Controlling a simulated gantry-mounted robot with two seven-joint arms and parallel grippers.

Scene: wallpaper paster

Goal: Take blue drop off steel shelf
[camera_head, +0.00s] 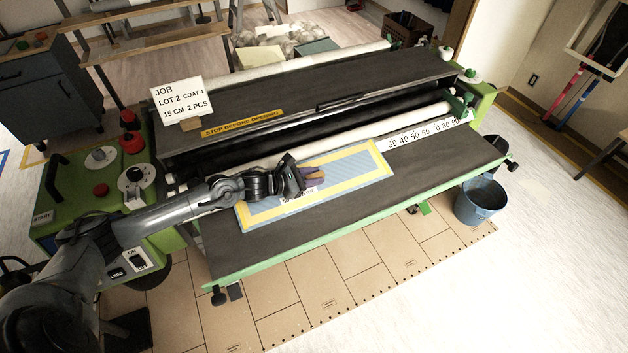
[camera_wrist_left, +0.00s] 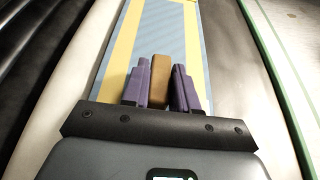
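A blue drop with yellow bands (camera_head: 358,165) lies flat on the dark front shelf (camera_head: 440,165) of the pasting machine. It also shows in the left wrist view (camera_wrist_left: 195,45), running away under the fingers. My left gripper (camera_head: 312,174) is over the middle of the drop. Its purple fingers (camera_wrist_left: 161,85) stand close on both sides of a tan block (camera_wrist_left: 161,72) and appear shut on it. Whether the block touches the drop cannot be told. The gripper partly hides a white label (camera_head: 287,194) on the drop. My right gripper is not in view.
A white roller and number scale (camera_head: 425,133) run behind the drop. A job card (camera_head: 182,100) stands at the left, above the control panel with red knobs (camera_head: 132,143). A blue bucket (camera_head: 480,199) stands at the right end. The floor at the front right is clear.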

